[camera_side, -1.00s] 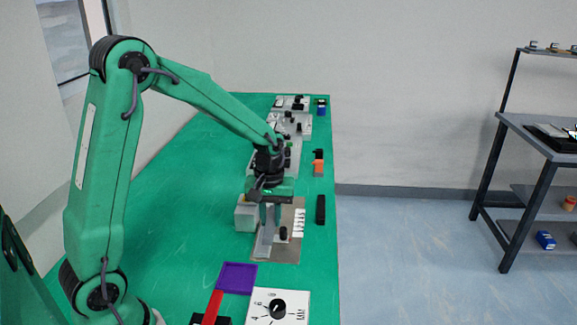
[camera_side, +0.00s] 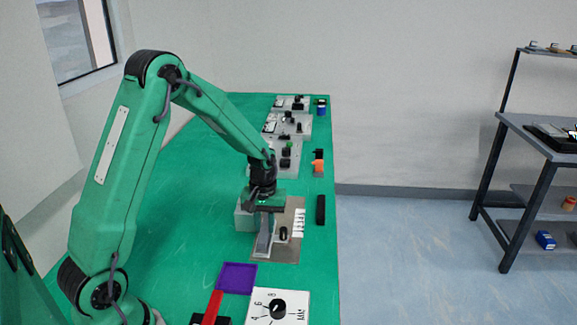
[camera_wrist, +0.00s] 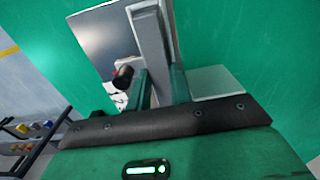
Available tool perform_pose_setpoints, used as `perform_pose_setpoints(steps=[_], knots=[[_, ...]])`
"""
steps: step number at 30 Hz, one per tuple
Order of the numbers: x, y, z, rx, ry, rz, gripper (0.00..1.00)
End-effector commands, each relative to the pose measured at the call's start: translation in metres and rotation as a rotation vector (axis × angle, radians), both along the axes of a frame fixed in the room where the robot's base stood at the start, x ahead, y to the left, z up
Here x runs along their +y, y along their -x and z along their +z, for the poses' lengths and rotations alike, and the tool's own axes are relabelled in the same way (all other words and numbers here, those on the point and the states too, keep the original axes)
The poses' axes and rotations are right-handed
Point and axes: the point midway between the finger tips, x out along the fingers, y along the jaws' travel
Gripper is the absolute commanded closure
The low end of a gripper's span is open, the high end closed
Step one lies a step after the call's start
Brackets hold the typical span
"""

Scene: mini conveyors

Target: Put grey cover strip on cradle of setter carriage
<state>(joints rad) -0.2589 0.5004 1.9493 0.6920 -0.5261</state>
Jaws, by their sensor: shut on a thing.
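A long grey strip (camera_wrist: 151,42), which I take to be the grey cover strip, runs between the two fingers of my gripper (camera_wrist: 160,90) in the wrist view. My gripper is shut on it. In the side view the strip (camera_side: 264,236) lies along a metal plate (camera_side: 288,252), and my gripper (camera_side: 267,220) is low over its far part. The fingertips are hard to see there. The plate also shows in the wrist view (camera_wrist: 103,38). I cannot make out the setter carriage's cradle separately; it may be under the strip or my gripper.
A black knob (camera_side: 283,233) and a white toothed piece (camera_side: 299,224) are on the plate. A pale block (camera_side: 244,217) stands left of my gripper. A black bar (camera_side: 320,209) is to the right. A purple tray (camera_side: 237,278) and white dial box (camera_side: 279,309) are in front.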

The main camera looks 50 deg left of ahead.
Motion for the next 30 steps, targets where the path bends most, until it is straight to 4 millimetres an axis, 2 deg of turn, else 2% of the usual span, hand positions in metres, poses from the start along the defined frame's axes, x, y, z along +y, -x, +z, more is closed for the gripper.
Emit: perform_pose_setpoints(steps=[3, 16, 17, 20, 30], knots=[[-0.0001, 0.0001, -0.0072, 0.000, 0.000, 0.000, 1.00], [-0.0002, 0.0002, -0.0110, 0.000, 0.000, 0.000, 1.00], [-0.0002, 0.0002, -0.0110, 0.000, 0.000, 0.000, 0.75], [-0.0002, 0.0002, -0.0107, 0.000, 0.000, 0.000, 0.57], [-0.0001, 0.0001, -0.0096, 0.000, 0.000, 0.000, 0.57]])
